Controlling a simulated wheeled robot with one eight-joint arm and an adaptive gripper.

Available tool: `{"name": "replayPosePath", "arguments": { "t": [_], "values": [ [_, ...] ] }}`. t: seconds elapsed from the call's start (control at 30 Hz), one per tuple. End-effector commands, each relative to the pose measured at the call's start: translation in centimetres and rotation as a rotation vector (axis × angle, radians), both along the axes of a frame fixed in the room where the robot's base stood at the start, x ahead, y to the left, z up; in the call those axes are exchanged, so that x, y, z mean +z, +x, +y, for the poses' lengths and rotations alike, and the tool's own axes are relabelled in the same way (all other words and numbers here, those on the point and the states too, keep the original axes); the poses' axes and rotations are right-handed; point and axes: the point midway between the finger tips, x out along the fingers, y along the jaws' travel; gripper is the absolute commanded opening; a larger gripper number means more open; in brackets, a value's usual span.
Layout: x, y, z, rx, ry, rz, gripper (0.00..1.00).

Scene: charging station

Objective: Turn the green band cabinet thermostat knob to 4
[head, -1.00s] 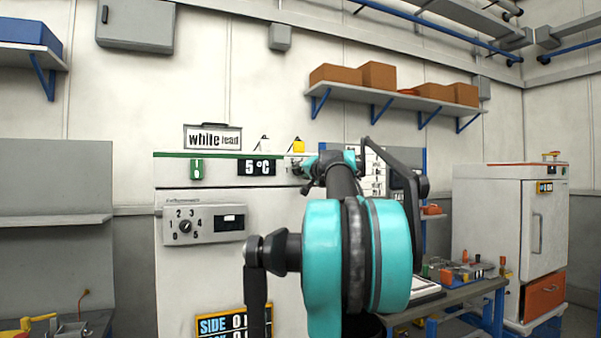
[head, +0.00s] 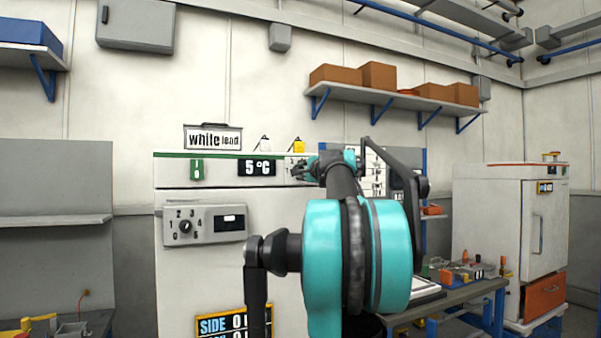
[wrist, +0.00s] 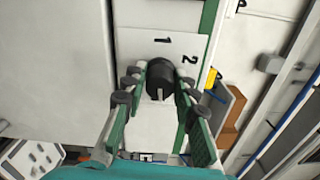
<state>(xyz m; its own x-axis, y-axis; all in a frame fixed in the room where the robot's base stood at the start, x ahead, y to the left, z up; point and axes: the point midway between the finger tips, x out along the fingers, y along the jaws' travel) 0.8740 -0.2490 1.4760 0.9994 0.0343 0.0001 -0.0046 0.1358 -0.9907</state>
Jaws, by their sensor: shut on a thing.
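The white cabinet (head: 172,172) has a green band (head: 222,155) along its top edge and a display (head: 257,167) reading 5 °C. Its thermostat knob (wrist: 160,78) is round and dark, with a pale mark on its lower side in the wrist view. The digits 1 and 2 show on the panel above and to the upper right of it; other digits are hidden. My gripper (wrist: 161,78) is shut on the knob, one finger on each side.
A second dial (head: 185,226) marked 0 to 5 sits on a grey box lower on the cabinet front. A cluttered bench (head: 455,292) and another white cabinet (head: 495,225) are at the right.

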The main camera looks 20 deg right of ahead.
Motion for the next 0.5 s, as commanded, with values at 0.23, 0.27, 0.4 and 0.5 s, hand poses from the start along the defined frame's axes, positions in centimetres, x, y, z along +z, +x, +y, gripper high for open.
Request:
{"name": "replayPosePath", "arguments": {
  "t": [0.23,0.27,0.4,0.5],
  "values": [
    [-0.07,-0.04,-0.05,-0.001,0.101,0.005,0.00],
    [-0.07,-0.04,-0.05,-0.001,0.108,0.005,0.00],
    [-0.08,-0.04,-0.06,-0.001,0.132,0.006,0.00],
    [-0.08,-0.04,-0.06,-0.001,0.139,0.006,0.00]
  ]
}}
